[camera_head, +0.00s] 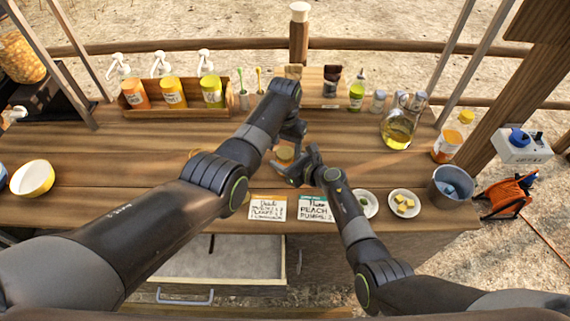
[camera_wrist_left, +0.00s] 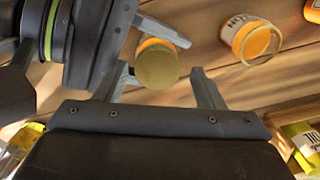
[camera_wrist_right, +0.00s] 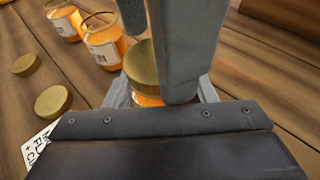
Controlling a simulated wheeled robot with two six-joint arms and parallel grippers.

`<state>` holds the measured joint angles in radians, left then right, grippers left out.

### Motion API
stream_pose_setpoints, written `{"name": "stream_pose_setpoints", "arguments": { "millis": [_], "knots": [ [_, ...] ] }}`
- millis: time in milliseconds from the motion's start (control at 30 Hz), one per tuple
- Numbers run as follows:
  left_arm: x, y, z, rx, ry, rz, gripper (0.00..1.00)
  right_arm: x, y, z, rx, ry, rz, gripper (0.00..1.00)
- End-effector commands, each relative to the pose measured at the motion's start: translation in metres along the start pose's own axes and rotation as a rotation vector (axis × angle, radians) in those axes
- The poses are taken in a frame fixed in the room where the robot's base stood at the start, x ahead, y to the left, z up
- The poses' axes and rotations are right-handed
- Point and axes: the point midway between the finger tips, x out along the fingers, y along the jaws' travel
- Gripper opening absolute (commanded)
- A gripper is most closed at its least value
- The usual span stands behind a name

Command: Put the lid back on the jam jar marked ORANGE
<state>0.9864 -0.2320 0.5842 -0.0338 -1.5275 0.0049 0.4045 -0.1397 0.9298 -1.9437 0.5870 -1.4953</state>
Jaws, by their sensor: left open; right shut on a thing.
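A jar with orange contents (camera_wrist_right: 148,100) and a gold lid (camera_wrist_right: 140,65) on top stands between the fingers of my right gripper (camera_head: 293,165), which is shut on it. Its label is hidden, and I cannot tell whether the lid is fully seated. My left gripper (camera_head: 295,133) is open above it, its fingers (camera_wrist_left: 165,78) on either side of the lid (camera_wrist_left: 157,65) in the left wrist view. Two open jars, a nearer one (camera_wrist_right: 104,48) and a farther one (camera_wrist_right: 65,22), stand beside it, labels unreadable. Two loose gold lids (camera_wrist_right: 53,101) (camera_wrist_right: 25,64) lie on the counter.
Two cards (camera_head: 267,207) (camera_head: 315,207) lie at the front edge. Two small plates (camera_head: 367,204) (camera_head: 405,203) and a grey bucket (camera_head: 452,186) stand right. A wooden rack of bottles (camera_head: 172,108) and a glass oil bottle (camera_head: 397,130) stand at the back.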

Motion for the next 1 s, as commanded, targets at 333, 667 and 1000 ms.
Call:
{"name": "stream_pose_setpoints", "arguments": {
  "millis": [333, 667, 1000],
  "knots": [
    [-0.065, 0.004, -0.001, 0.005, 0.007, 0.006, 0.71, 0.0, 0.001, -0.002, 0.003, 0.004, 0.002, 0.0],
    [-0.107, 0.001, -0.001, 0.002, 0.003, 0.002, 0.71, 0.0, 0.001, -0.002, 0.002, 0.003, 0.001, 0.0],
    [-0.11, 0.0, 0.0, 0.001, 0.003, 0.001, 0.71, 0.0, 0.0, -0.002, 0.001, 0.003, 0.0, 0.0]
  ]
}}
